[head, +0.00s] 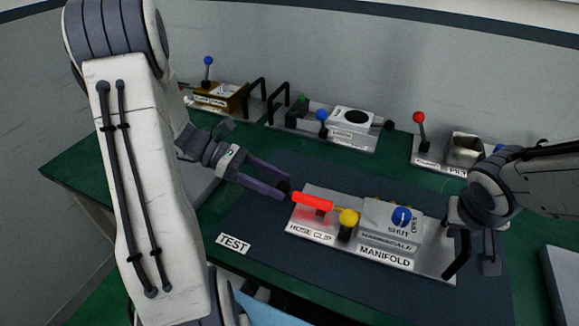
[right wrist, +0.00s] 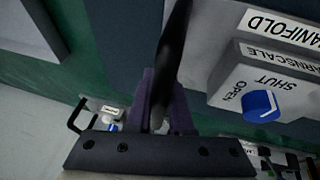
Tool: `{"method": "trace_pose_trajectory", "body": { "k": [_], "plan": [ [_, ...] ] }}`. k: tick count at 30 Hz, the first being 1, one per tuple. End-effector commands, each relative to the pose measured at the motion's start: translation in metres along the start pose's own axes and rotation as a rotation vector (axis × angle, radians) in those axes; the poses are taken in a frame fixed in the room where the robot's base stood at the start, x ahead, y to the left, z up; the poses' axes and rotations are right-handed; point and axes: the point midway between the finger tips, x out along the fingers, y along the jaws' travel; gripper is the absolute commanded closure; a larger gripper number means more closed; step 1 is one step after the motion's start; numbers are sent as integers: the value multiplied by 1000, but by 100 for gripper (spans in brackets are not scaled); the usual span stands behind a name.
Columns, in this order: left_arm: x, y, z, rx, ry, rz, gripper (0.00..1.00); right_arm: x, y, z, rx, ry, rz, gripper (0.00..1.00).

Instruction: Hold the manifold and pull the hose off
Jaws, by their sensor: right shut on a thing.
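The manifold (head: 390,222) is a grey block with a blue knob (head: 401,216) marked SHUT and OPEN, on a light plate (head: 430,262). A red cylinder (head: 313,201), seemingly the hose, lies at the plate's left end above the HOSE CLIP label (head: 310,232). A yellow ball knob (head: 348,217) stands between them. My left gripper (head: 279,187) is open, its fingers pointing at the red cylinder's left end; contact is unclear. My right gripper (right wrist: 161,105) is shut on the black handle (head: 457,254) at the plate's right end; the handle passes between its fingers in the right wrist view (right wrist: 172,60).
Behind stand a brown box unit (head: 220,97) with a blue-knobbed lever, a white unit (head: 351,119) with a round dark opening, and a metal cup unit (head: 465,148) beside a red-knobbed lever (head: 419,118). A TEST label (head: 233,244) lies left of the plate. The dark mat (head: 262,222) around it is mostly clear.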

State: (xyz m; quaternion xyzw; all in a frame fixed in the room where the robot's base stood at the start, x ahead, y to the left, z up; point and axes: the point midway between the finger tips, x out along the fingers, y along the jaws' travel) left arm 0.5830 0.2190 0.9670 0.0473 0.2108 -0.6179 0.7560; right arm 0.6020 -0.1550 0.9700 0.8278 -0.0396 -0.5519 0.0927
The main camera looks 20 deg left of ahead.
Motion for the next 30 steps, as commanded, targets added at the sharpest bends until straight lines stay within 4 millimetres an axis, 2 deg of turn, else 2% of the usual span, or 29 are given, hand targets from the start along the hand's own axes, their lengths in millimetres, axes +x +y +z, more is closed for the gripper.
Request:
{"method": "trace_pose_trajectory", "body": {
  "k": [5, 8, 18, 21, 25, 30],
  "plan": [
    [-4, 0, 0, -1, -1, 0, 31, 2, -1, 4, -1, -9, 0, 100],
    [-16, 0, -1, 0, 0, 1, 31, 2, -1, 3, -1, -8, 0, 100],
    [-87, 1, -1, 1, 0, 5, 31, 2, -1, 3, -1, -6, -2, 100],
    [-103, 0, -1, 0, 0, 3, 31, 2, -1, 3, -1, -6, -2, 100],
    [-115, 0, -1, -1, 0, 1, 31, 2, -2, 3, -1, -5, -2, 100],
    [-121, 0, -1, 0, 0, 0, 31, 2, -2, 2, -1, -5, -3, 100]
  ]
}}
